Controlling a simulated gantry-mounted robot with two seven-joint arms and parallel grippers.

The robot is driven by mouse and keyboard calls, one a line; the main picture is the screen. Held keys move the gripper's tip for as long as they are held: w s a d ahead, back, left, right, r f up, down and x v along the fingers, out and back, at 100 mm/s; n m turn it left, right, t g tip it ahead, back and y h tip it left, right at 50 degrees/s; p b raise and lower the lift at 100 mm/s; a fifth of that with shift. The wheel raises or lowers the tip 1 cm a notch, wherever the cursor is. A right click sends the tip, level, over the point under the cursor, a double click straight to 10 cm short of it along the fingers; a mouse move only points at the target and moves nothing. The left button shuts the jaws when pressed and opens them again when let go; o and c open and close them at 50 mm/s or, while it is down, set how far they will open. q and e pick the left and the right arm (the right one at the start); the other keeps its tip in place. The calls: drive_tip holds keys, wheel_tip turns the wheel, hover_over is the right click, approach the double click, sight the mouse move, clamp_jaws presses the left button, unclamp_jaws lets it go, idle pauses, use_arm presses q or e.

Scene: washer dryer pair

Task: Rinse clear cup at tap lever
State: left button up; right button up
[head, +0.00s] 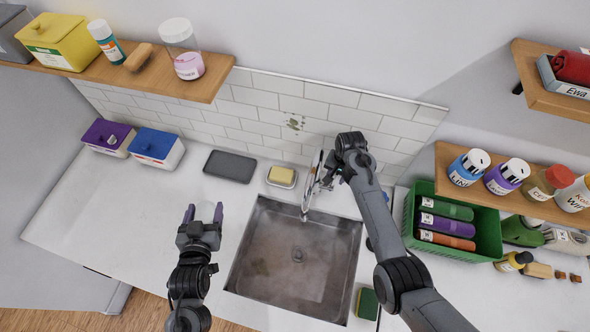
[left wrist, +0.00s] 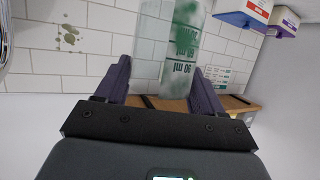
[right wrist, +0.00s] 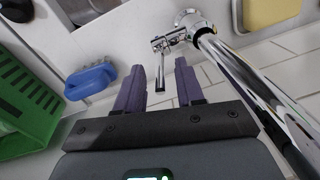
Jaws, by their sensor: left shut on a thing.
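My left gripper (head: 205,212) is shut on the clear cup, left of the sink (head: 265,268). In the left wrist view the clear cup (left wrist: 182,50), with green millilitre markings, stands between the fingers; in the head view it is hard to make out. My right gripper (head: 335,165) is by the chrome tap (head: 311,188) at the sink's back edge. In the right wrist view the fingers (right wrist: 160,78) are apart, with the small tap lever (right wrist: 160,68) showing between and just ahead of them. Contact with the lever cannot be told.
A green crate (head: 478,252) stands right of my right arm. A green sponge (head: 367,303) sits at the sink's right edge.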

drive_tip(key=shift+f, duration=0.1)
drive_tip(key=shift+c, duration=0.4)
clamp_jaws()
drive_tip(key=shift+a, duration=0.1)
idle(1.0)
